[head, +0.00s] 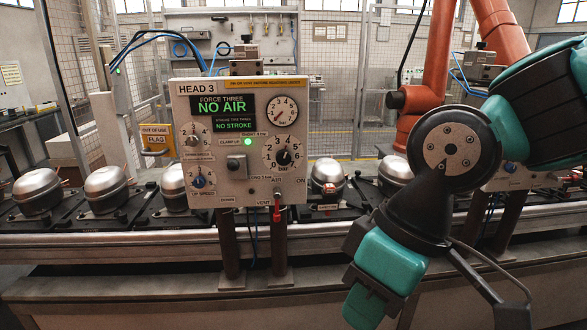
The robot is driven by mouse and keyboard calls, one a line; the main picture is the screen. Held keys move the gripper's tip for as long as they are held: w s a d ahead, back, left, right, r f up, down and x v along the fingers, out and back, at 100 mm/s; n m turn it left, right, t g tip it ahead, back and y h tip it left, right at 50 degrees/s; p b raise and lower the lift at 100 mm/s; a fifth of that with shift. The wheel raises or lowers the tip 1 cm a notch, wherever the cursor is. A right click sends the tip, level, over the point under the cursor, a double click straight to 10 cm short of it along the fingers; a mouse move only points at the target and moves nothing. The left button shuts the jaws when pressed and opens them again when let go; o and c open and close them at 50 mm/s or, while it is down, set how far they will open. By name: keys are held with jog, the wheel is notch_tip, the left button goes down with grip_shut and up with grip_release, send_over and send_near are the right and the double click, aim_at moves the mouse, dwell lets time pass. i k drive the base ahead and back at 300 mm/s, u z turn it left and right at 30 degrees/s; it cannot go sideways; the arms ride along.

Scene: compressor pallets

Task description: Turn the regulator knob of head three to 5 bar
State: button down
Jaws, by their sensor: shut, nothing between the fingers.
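The HEAD 3 panel (240,185) is a cream box on two dark posts, left of centre in the head view. A black knob (284,157) with a numbered dial, which looks like the regulator knob, is on its right side under a round gauge (282,113). Its pointer is too small to read surely. The gauge needle points to the lower left. The dark display (222,105) reads FORCE THREE NO AIR, with NO STROKE below. A green lamp (248,142) is lit. A red lever (277,210) hangs below, near VENT and AIR ON labels.
My teal and black arm fills the right side, apart from the panel in the picture. Two smaller dials (193,139) and (198,181) are on the panel's left. Silver compressors (107,187) line the conveyor behind. An orange robot arm (420,90) stands beyond.

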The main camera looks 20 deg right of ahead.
aim_at(284, 157)
jog(key=z, duration=0.25)
jog(key=i, duration=0.85)
jog(key=u, duration=0.4)
